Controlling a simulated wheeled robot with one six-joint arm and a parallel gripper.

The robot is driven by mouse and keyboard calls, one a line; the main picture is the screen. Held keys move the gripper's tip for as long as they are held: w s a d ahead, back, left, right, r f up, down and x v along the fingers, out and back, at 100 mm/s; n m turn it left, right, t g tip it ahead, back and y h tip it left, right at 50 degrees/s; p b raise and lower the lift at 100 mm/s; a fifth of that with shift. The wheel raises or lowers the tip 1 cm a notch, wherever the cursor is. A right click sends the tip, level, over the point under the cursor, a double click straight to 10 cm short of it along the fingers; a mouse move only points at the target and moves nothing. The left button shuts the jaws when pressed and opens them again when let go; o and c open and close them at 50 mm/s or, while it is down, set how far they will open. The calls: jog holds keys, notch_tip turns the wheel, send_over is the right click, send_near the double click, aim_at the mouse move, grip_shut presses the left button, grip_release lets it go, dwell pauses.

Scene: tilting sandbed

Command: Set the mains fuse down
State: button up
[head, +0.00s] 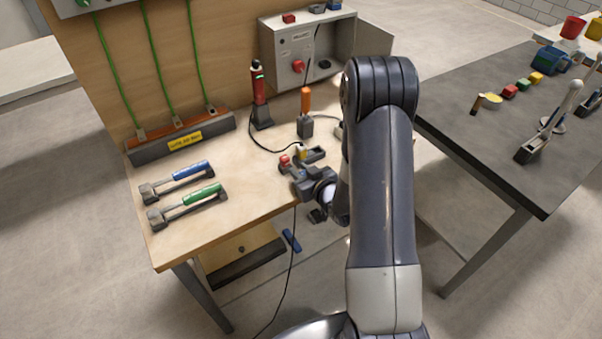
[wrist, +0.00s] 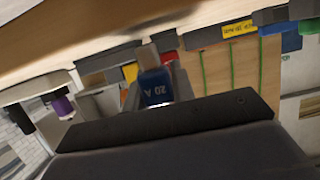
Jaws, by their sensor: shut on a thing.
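In the wrist view, which looks upside down, a blue mains fuse (wrist: 156,88) marked "20 A" with a pale metal end sits between grey fingers. My gripper (wrist: 154,82) is shut on it. In the head view, my gripper (head: 303,166) is over the wooden bench's (head: 250,190) front right part, near small red and yellow pieces. I cannot make out the fuse in that view. Whether the fuse touches the bench cannot be told.
Blue-handled (head: 180,180) and green-handled (head: 190,204) switches lie at the bench's left. A red tool (head: 259,95), an orange-handled tool (head: 305,110) and a grey switch box (head: 300,50) stand behind. A dark table (head: 465,95) is at right. Bare bench lies left of my gripper.

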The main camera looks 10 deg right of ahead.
jog(key=shift+f, duration=0.45)
jog(key=shift+f+b, duration=0.25)
jog(key=shift+b, duration=0.05)
jog(key=o, duration=1)
jog(key=shift+r, duration=0.1)
jog(key=shift+r+p, duration=0.15)
jog(key=shift+p, duration=0.15)
